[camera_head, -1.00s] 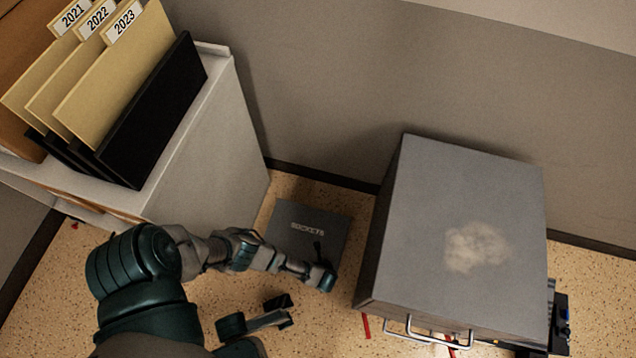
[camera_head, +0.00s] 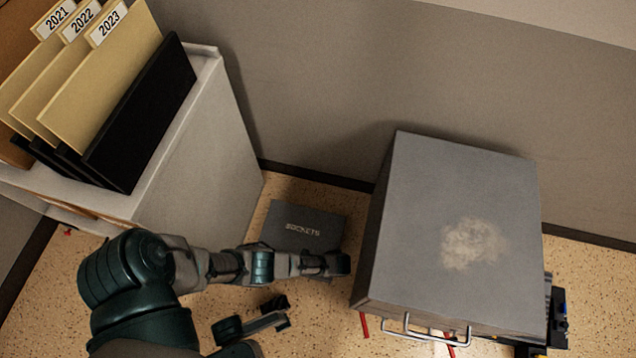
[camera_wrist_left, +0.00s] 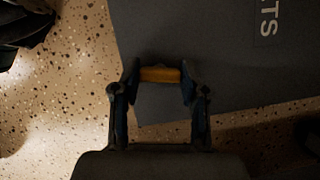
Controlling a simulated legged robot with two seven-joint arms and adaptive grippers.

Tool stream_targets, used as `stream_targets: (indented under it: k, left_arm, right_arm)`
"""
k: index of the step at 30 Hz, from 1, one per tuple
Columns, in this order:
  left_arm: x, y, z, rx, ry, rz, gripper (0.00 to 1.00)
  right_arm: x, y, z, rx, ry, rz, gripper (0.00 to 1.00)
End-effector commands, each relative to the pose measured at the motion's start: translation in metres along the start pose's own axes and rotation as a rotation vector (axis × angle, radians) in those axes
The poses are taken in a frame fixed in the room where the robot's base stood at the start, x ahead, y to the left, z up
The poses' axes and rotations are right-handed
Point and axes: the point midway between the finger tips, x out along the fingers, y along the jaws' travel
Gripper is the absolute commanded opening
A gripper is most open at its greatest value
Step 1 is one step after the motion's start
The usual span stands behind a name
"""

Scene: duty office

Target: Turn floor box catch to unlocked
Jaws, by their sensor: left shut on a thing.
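The floor box (camera_head: 305,225) is a dark grey lid marked "SOCKETS", set at the floor between the two cabinets. My left gripper (camera_head: 338,264) is at the lid's near right corner in the head view. In the left wrist view the lid (camera_wrist_left: 215,75) fills the upper right. There, my left gripper (camera_wrist_left: 157,92) has its two fingers on either side of the yellow-orange catch (camera_wrist_left: 160,74) near the lid's edge, and is shut on it. The gripper hides the catch in the head view.
A grey metal cabinet (camera_head: 450,230) with a wire handle (camera_head: 425,330) stands close right of the floor box. A white cabinet (camera_head: 205,150) with folders (camera_head: 105,80) stands at the left. The wall (camera_head: 320,90) is behind. Speckled floor (camera_head: 320,320) lies clear in front.

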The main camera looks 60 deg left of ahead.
Motion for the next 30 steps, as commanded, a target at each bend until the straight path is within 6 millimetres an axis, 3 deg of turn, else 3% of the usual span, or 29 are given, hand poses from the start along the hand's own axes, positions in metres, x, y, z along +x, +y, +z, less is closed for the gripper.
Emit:
stream_targets:
  k: [12,29,30]
  left_arm:
    - [-0.0008,0.001,-0.0048,-0.176,0.011,0.076,0.09]
    - [-0.0019,-0.0005,-0.0053,-0.201,0.014,0.083,0.09]
    - [-0.0019,-0.0005,-0.0053,-0.201,0.014,0.083,0.51]
  right_arm:
    - [-0.0007,-0.0005,0.0013,-0.001,0.005,-0.009,0.4]
    - [0.0007,-0.0011,0.0006,-0.002,0.01,-0.018,0.4]
    - [0.0005,-0.0011,0.0006,-0.002,0.009,-0.017,0.4]
